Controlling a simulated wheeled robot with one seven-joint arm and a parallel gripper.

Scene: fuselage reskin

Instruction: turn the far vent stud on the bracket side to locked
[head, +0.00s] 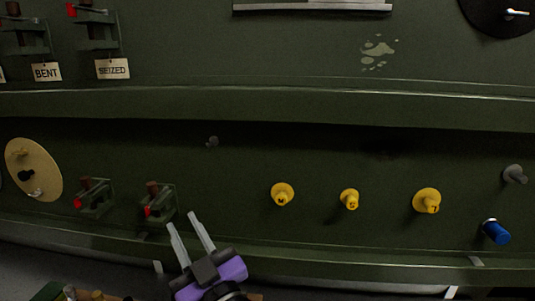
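Three yellow studs stick out of the green panel in a row: a left one (282,194), a middle one (349,199) and a right one (427,201). Each has a small dark mark on its face, hard to read. I cannot tell which stud is the vent stud or which way it is turned. Two green brackets with red ends, a left one (95,197) and a right one (157,202), are on the panel left of the yellow studs. My gripper (182,219) is open and empty, its pale fingers apart, just below and right of the right bracket in the picture.
A blue knob (497,231) and a grey stud (514,174) are at the right. A tan disc (33,169) is at the left. Upper brackets carry tags "BENT" (46,72) and "SEIZED" (113,69). A ledge (300,105) runs above the studs. Loose items lie at bottom left.

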